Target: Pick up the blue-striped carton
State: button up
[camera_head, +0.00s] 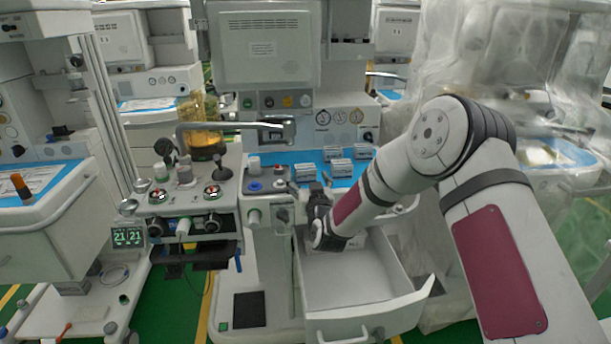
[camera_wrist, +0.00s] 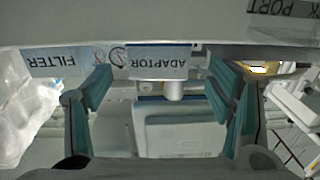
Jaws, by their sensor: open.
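Several small pale cartons with bluish markings stand on the blue worktop of the middle cart in the head view. One carton (camera_head: 342,167) is at the front right and another (camera_head: 305,173) at the front left. Which one the task means is too small to tell there. In the wrist view, upside down, a pale panel reading ADAPTOR (camera_wrist: 158,66) has a blue line along one edge and shows between my fingers. My gripper (camera_wrist: 158,88) is open, with nothing held.
An open, mostly empty white drawer (camera_head: 352,288) juts out below my wrist. Knobs and gauges (camera_head: 185,195) stand on the panel to the left. Plastic sheeting (camera_head: 560,100) drapes the cart at right. A pale panel marked FILTER (camera_wrist: 57,62) is left in the wrist view.

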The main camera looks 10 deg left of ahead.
aim_at(307, 172)
jog(key=x, duration=0.5)
jog(key=shift+r, duration=0.35)
jog(key=c, duration=1.2)
